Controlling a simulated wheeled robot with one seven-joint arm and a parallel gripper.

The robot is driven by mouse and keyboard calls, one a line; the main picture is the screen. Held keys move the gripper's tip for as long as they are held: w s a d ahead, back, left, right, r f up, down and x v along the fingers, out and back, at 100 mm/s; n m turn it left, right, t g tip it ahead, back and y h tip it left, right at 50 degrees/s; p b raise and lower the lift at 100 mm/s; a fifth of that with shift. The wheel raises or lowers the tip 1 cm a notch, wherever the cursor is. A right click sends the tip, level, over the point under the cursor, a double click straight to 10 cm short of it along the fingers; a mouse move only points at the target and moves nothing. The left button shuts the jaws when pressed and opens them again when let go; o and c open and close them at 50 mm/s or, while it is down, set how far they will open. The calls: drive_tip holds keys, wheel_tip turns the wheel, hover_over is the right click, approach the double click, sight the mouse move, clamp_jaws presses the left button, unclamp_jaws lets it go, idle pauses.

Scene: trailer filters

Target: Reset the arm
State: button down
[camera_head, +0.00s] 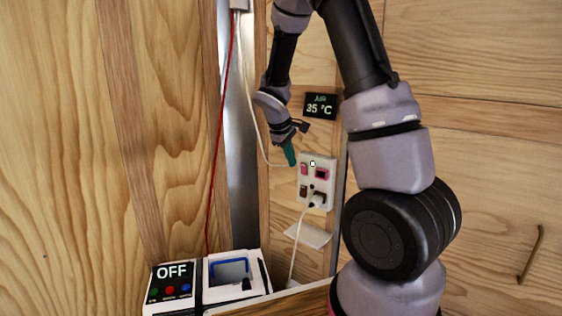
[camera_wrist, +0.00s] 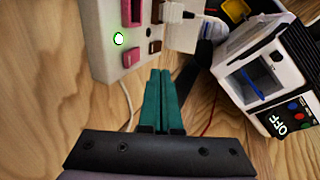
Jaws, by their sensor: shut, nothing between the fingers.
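My arm (camera_head: 390,150) rises at the right in the head view, bends over at the top and comes down toward the wall. My gripper (camera_head: 291,160) points down, just left of the white wall socket panel. In the wrist view its green fingers (camera_wrist: 163,75) are together with nothing between them. The socket panel (camera_wrist: 108,65) lies just beyond and left of the fingertips there; I cannot tell whether they touch.
The socket panel (camera_head: 318,199) has pink switches, a green light and a plugged-in white cord. A white machine (camera_head: 238,279) with an "OFF" display (camera_head: 171,272) stands below left. An "AIR 35 °C" display (camera_head: 320,106) hangs above the panel. Wooden walls surround the arm.

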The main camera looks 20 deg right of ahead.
drive_tip(key=s+a+r+m+t+y, duration=0.2)
drive_tip(key=s+r+m, duration=0.3)
drive_tip(key=s+r, duration=0.6)
drive_tip(key=s+a+r+m+t+y, duration=0.2)
drive_tip(key=s+a+r+m+y, duration=0.2)
drive_tip(key=s+r, duration=0.6)
drive_tip(key=s+a+m, duration=0.1)
drive_tip(key=s, duration=0.4)
drive_tip(key=shift+r+m, duration=0.4)
